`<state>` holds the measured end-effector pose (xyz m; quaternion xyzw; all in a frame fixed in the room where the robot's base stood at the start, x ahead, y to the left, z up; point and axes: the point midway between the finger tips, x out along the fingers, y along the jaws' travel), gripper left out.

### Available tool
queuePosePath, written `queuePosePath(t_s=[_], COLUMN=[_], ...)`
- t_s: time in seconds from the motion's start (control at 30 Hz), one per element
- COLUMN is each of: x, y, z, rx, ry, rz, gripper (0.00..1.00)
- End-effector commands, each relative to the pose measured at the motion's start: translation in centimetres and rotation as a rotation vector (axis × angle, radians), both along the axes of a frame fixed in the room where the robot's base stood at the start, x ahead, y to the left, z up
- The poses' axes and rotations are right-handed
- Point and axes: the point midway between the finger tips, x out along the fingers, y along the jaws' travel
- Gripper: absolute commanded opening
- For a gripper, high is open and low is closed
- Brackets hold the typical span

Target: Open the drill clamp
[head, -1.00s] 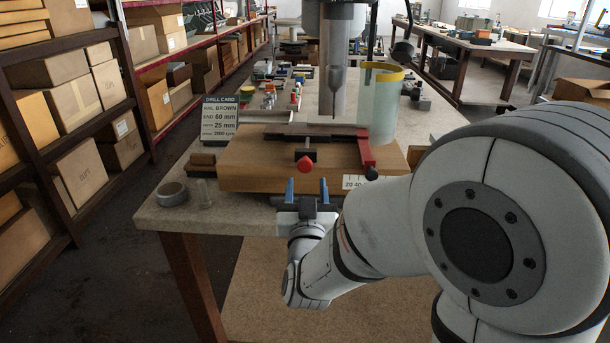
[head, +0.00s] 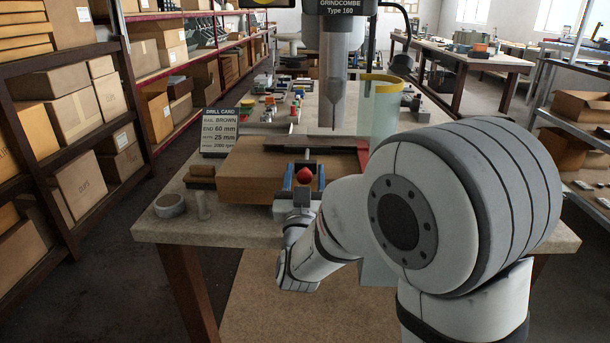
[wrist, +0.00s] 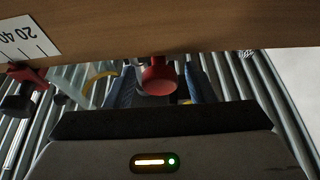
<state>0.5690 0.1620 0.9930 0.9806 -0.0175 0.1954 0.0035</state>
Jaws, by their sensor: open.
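The drill clamp's red ball knob (head: 304,175) is at the front of the wooden block (head: 247,170), under the drill (head: 334,95). My gripper (head: 304,180) is open, with one blue finger on each side of the knob. In the wrist view the knob (wrist: 158,76) sits between the two blue fingers (wrist: 160,86), with a visible gap on each side. The clamp's jaws and screw are partly hidden behind the gripper. A red bar (head: 363,155) lies along the right of the clamp; its front end is hidden by my arm.
A clear cylindrical guard with a yellow rim (head: 380,110) stands right of the drill. A drill card (head: 220,130) stands at left. A grey ring (head: 169,206) lies near the table's left front edge (head: 150,233). Small parts crowd the table behind; shelves of boxes stand at left.

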Motion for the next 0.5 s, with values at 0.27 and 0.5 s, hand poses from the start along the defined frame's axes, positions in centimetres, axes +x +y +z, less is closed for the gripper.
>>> queuePosePath(t_s=[0.27, 0.5], x=[-0.01, -0.03], y=[0.03, 0.04], z=[-0.03, -0.02], rx=[0.000, 0.000], ry=[0.001, 0.001], rz=[0.001, 0.001], gripper=[0.42, 0.23])
